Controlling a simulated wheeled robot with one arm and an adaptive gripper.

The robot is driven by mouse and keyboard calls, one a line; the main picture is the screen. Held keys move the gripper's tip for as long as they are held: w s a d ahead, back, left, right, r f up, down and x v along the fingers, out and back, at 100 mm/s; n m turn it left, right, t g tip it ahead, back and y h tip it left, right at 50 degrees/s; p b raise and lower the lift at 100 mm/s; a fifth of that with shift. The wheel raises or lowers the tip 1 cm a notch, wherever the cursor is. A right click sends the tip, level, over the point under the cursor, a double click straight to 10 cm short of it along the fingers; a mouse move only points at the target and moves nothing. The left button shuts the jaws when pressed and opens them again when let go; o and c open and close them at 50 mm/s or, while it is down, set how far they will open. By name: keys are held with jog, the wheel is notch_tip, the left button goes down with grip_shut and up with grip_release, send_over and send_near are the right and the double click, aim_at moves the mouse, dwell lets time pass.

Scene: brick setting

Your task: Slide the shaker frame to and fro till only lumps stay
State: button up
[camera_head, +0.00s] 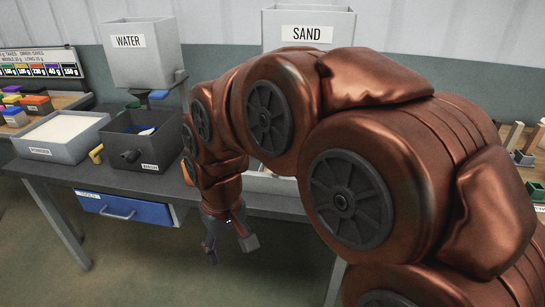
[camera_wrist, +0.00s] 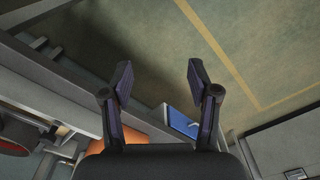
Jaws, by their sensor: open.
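My gripper (camera_head: 231,247) hangs in front of the bench's front edge, near the blue drawer. In the wrist view its two fingers (camera_wrist: 159,80) are spread apart with nothing between them, and the floor shows beyond. I cannot make out the shaker frame. My arm covers the middle of the bench, where only a pale patch (camera_head: 268,186) of something shows beside the arm, and I cannot tell what it is.
The dark bench (camera_head: 110,174) carries a grey bin of pale powder (camera_head: 62,133) and a dark bin (camera_head: 143,139) with blue inside. Hoppers marked WATER (camera_head: 140,62) and SAND (camera_head: 300,26) stand behind. A blue drawer (camera_head: 125,208) is below the bench top. Open floor lies in front.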

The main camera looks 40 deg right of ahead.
jog(key=w+d+r+m+t, duration=0.2)
jog(key=w+d+r+m, duration=0.1)
jog(key=w+d, duration=1)
jog(key=w+d+m+t+h+p, duration=0.1)
jog(key=w+d+m+t+h, duration=0.1)
jog(key=d, duration=1.5)
jog(key=shift+g, duration=0.3)
jog(key=shift+d+p+x, duration=0.15)
jog(key=shift+p+x, duration=0.3)
jog(key=shift+x, duration=1.3)
jog(key=shift+d+p+x, duration=0.1)
jog(key=shift+p+x, duration=0.35)
jog(key=shift+x, duration=1.3)
jog(key=shift+w+r, duration=0.1)
jog(key=shift+r, duration=0.05)
grip_shut()
